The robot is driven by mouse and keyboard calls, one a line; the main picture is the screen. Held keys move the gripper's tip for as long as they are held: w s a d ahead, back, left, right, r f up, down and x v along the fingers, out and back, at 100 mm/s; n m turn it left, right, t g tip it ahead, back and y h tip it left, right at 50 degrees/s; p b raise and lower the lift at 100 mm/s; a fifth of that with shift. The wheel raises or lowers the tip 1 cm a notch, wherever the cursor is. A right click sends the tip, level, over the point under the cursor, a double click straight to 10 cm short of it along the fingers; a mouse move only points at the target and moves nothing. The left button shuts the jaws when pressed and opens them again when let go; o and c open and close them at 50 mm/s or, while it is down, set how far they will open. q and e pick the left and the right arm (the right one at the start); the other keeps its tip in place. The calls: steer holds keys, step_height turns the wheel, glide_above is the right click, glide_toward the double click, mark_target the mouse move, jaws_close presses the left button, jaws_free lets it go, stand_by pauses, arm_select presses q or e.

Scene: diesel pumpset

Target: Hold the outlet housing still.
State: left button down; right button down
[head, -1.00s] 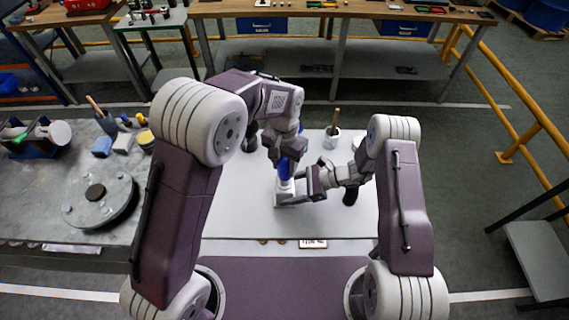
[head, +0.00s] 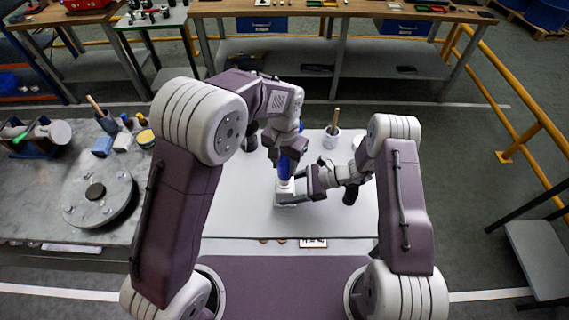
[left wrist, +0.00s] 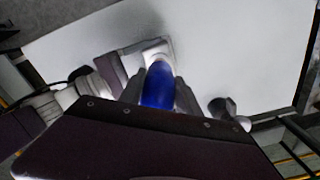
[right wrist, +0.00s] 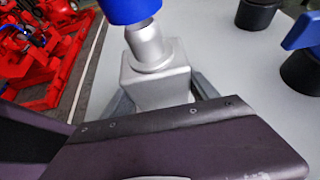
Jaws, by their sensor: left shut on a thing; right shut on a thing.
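The outlet housing is a silver-grey block with a round neck (right wrist: 153,75). It stands on the white work surface in the head view (head: 285,197). My right gripper (right wrist: 160,95) is shut on the block, one finger along each side, low down. My left gripper (left wrist: 158,93) is shut on a blue rounded part (left wrist: 158,84) directly above the housing. The blue part's lower end (right wrist: 130,8) is over the housing's neck in the right wrist view.
A white cup with a brown handle (head: 331,138) stands behind my right gripper. A dark cylinder (right wrist: 257,14) and a blue-topped dark item (right wrist: 303,55) stand right of the housing. A round grey flange (head: 100,200) lies on the left bench.

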mark_target(285, 173)
arm_select(q)
steer(key=shift+f, duration=2.1)
steer(key=c, duration=0.8)
jaws_free()
steer(key=shift+o, duration=0.2)
steer(key=shift+r, duration=0.1)
step_height(285, 173, up, 12)
